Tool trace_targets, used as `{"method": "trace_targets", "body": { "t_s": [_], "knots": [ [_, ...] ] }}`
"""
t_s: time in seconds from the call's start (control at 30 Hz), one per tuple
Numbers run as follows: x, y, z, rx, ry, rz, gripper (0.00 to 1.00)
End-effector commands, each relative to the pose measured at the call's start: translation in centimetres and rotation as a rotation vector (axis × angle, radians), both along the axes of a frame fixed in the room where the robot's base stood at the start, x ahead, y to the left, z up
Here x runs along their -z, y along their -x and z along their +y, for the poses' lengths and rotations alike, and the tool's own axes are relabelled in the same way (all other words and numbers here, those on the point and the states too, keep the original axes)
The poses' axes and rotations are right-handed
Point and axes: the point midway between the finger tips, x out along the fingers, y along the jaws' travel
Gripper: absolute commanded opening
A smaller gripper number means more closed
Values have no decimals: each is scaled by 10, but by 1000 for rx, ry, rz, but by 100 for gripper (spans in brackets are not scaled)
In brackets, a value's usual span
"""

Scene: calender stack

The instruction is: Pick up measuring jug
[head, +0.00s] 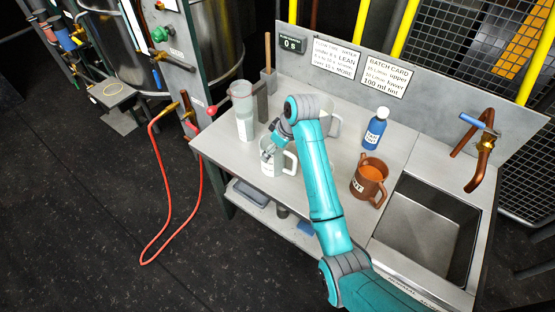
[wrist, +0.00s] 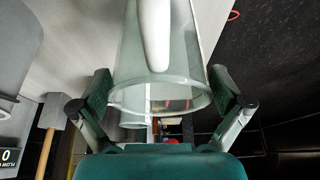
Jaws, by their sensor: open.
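The measuring jug (head: 289,160) is a clear, pale vessel with a white handle and stands on the grey bench. In the wrist view the jug (wrist: 135,70) fills the middle, with its white handle (wrist: 155,35) facing the camera. My gripper (head: 270,151) is open at the jug's rim in the head view. In the wrist view its fingers (wrist: 160,92) sit on either side of the jug, around it. I cannot tell whether they touch it. My gripper and wrist hide part of the jug in the head view.
A second pale jug (head: 333,121) stands just behind my arm. A tall clear cylinder (head: 244,122) stands at the left. A blue bottle (head: 374,132) and a brown jug (head: 368,183) with orange contents stand to the right, before the sink (head: 425,228). A panel with cards (head: 385,75) backs the bench.

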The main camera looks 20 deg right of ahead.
Motion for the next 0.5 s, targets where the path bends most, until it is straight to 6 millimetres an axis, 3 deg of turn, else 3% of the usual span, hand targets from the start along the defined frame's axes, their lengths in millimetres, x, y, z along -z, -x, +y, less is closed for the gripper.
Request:
{"method": "trace_targets", "body": {
  "t_s": [0.2,0.43,0.5],
  "knots": [
    [19,-6,4,0,0,0,100],
    [20,-7,4,0,1,-1,100],
    [20,-7,4,0,1,-1,85]
  ]
}}
